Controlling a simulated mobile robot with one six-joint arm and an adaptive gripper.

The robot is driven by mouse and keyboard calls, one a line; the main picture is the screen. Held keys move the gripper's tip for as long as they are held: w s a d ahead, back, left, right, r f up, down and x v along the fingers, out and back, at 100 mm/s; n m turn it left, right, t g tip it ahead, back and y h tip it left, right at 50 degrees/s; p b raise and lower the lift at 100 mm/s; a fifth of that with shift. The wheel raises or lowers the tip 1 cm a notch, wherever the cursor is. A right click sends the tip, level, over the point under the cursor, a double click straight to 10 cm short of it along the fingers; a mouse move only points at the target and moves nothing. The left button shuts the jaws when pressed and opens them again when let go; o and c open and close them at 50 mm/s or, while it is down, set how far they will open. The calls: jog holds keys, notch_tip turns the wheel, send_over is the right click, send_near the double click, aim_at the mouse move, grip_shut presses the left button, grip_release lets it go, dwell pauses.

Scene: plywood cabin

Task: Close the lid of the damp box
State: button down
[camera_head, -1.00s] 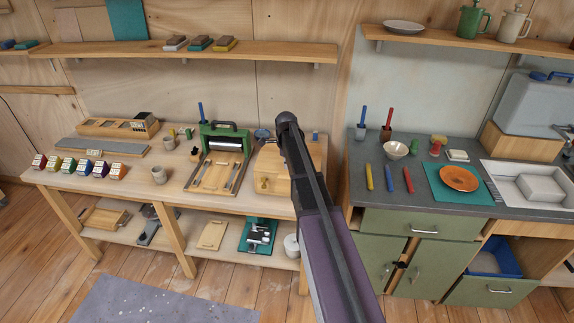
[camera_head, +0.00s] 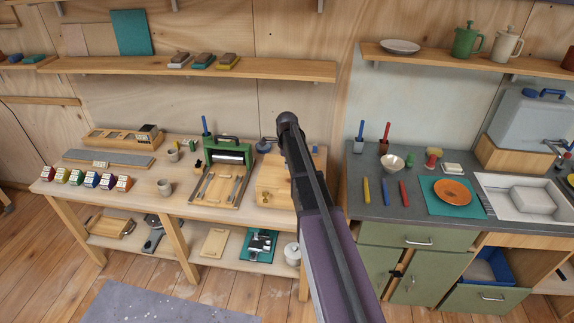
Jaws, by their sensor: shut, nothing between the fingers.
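A pale wooden box (camera_head: 270,187) with a small brass-coloured fitting on its front stands at the right end of the workbench. It may be the damp box; no label shows. My arm crosses in front of its right part, and I cannot tell how its lid stands. My arm rises from the bottom of the view to a dark rounded joint just above the box in the picture. No gripper fingers show in the head view.
The workbench (camera_head: 150,192) also bears a green-framed roller press (camera_head: 232,153) left of the box. A grey counter (camera_head: 410,205) with an orange plate (camera_head: 452,191) stands right. Bare floor and a grey mat (camera_head: 165,305) lie in front.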

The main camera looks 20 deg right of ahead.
jog(key=shift+r+p, duration=0.55)
jog(key=shift+r, duration=0.25)
jog(key=s+a+f+n+b, duration=0.3)
jog(key=s+a+n, duration=0.5)
jog(key=s+n, duration=0.4)
jog(key=s+a+f+n+b, duration=0.3)
jog(key=s+a+n, duration=0.6)
jog(key=s+n, duration=0.3)
jog(key=s, duration=0.3)
jog(key=shift+f, duration=0.1)
